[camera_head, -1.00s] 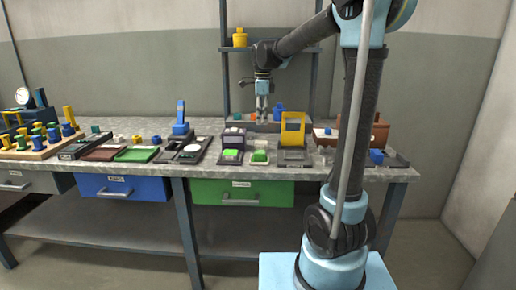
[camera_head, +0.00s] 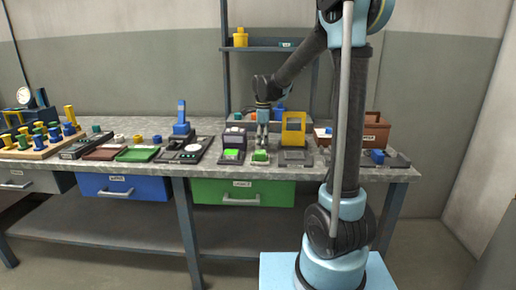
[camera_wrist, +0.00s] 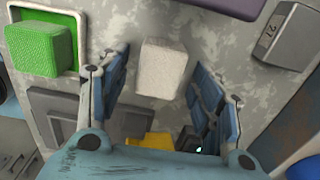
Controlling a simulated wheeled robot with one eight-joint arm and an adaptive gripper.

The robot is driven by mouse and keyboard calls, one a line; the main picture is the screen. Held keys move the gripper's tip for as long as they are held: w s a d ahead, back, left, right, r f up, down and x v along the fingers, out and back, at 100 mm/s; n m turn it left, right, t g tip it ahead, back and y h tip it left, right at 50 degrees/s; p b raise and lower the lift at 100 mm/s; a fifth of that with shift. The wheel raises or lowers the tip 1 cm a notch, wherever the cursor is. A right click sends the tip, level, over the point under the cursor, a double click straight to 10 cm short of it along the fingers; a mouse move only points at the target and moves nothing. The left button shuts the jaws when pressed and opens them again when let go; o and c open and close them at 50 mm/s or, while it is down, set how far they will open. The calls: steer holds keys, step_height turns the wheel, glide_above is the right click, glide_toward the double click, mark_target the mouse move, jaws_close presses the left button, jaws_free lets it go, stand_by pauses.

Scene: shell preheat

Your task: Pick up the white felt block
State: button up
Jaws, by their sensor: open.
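In the wrist view the white felt block (camera_wrist: 163,68) sits on the mottled grey bench top (camera_wrist: 228,30), between the two blue-grey fingers of my gripper (camera_wrist: 161,60). The fingers are apart, one on each side of the block, with a visible gap on both sides. In the head view my gripper (camera_head: 262,143) points straight down, low over the bench, just behind a green block (camera_head: 260,155). I cannot make out the white block in the head view; it seems hidden by the gripper.
The green block in its tray (camera_wrist: 82,22) lies close at left in the wrist view. A grey numbered block (camera_wrist: 288,35) is at upper right. A yellow frame stand (camera_head: 293,127) stands right of my gripper. A blue upright tool (camera_head: 181,118) stands farther left.

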steer(key=shift+f, duration=0.35)
steer(key=c, duration=1)
steer(key=shift+o, duration=0.2)
steer(key=shift+r, duration=0.15)
step_height(320, 180, up, 10)
steer(key=shift+f, duration=0.1)
